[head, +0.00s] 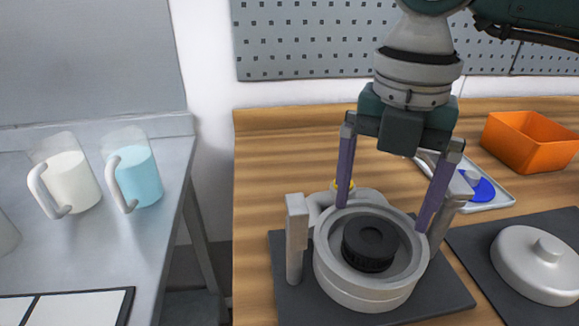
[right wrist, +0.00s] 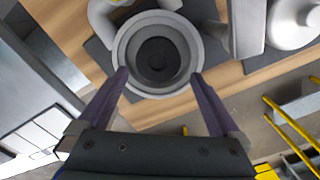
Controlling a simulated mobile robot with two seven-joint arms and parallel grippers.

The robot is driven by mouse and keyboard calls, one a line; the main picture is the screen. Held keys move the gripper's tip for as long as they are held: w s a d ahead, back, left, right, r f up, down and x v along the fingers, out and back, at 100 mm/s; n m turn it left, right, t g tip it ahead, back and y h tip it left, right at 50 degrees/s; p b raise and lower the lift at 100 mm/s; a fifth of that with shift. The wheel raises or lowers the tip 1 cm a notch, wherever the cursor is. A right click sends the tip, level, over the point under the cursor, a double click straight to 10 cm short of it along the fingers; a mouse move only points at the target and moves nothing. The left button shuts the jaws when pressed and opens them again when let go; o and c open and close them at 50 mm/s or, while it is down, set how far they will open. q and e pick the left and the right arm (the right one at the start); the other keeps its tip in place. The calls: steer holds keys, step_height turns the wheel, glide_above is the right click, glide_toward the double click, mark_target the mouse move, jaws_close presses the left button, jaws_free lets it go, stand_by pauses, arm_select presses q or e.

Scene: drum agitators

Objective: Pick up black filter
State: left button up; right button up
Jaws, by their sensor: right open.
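The black filter (head: 370,246) is a short dark ribbed cylinder. It sits upright inside a round grey bowl-like housing (head: 366,291) on a dark mat. My right gripper (head: 385,212) is open and points down, with its purple fingers spread wide around the filter and their tips near the housing's rim. In the right wrist view the filter (right wrist: 157,60) lies beyond and between the open fingertips (right wrist: 161,75), with nothing between them. I cannot tell whether the fingertips touch the housing. My left gripper does not show.
Grey posts (head: 296,238) stand beside the housing. A round grey lid (head: 538,262) rests on another dark mat at right. An orange bin (head: 532,141) and a tray with a blue item (head: 481,188) are behind. Two pitchers (head: 137,175) stand on the left table.

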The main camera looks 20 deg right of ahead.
mark_target(371, 234)
step_height(371, 234, down, 6)
steer(key=shift+w+r, duration=0.15)
steer(key=shift+r, duration=0.05)
steer(key=c, duration=1.1)
steer(key=shift+r, duration=0.1)
